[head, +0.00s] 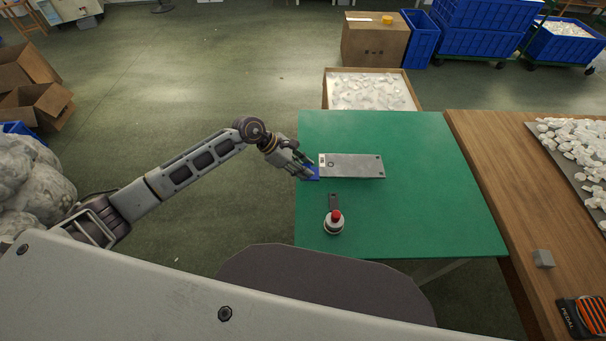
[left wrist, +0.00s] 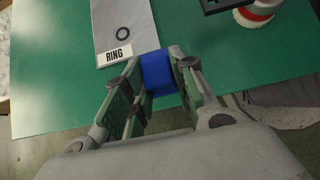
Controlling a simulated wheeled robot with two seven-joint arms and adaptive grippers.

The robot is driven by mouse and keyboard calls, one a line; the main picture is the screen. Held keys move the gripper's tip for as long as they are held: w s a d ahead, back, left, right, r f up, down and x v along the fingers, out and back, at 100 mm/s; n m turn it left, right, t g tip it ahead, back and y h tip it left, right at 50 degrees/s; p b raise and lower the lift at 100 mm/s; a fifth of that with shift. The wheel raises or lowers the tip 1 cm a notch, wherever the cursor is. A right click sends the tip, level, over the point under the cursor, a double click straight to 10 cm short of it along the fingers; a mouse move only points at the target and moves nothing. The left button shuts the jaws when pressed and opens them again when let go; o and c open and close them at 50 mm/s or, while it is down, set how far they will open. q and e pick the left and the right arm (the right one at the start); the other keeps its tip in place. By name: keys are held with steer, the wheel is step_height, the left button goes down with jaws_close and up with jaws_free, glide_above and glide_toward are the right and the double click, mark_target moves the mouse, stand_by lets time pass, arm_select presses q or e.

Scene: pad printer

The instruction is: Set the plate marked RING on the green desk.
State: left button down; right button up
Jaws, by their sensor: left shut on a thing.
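The plate marked RING (head: 357,166) is a flat grey metal plate over the green desk (head: 420,220), near its left edge. In the left wrist view the plate (left wrist: 121,22) shows a ring mark and the label RING (left wrist: 115,54). A blue grip block (left wrist: 156,70) is at the plate's near end. My left gripper (head: 312,171) is shut on this blue block at the plate's left end. Whether the plate touches the desk or hangs just above it I cannot tell. My right gripper is not in view.
A round white pot with a red knob (head: 334,222) and a dark strip stand in front of the plate on the desk. A box of white pieces (head: 368,90) is behind the desk. A wooden table (head: 490,150) adjoins at right. The desk's right half is clear.

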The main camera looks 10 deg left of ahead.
arm_select(q)
steer(key=shift+f, duration=1.85)
steer(key=c, duration=1.5)
jaws_free()
steer(key=o, duration=0.3)
steer(key=shift+o, duration=0.2)
steer(key=shift+a+r, duration=0.25)
steer(key=shift+s+a+r, duration=0.15)
steer(key=shift+a+r, duration=0.25)
steer(key=shift+r, duration=0.05)
steer(key=v, duration=1)
steer(key=shift+b, duration=0.35)
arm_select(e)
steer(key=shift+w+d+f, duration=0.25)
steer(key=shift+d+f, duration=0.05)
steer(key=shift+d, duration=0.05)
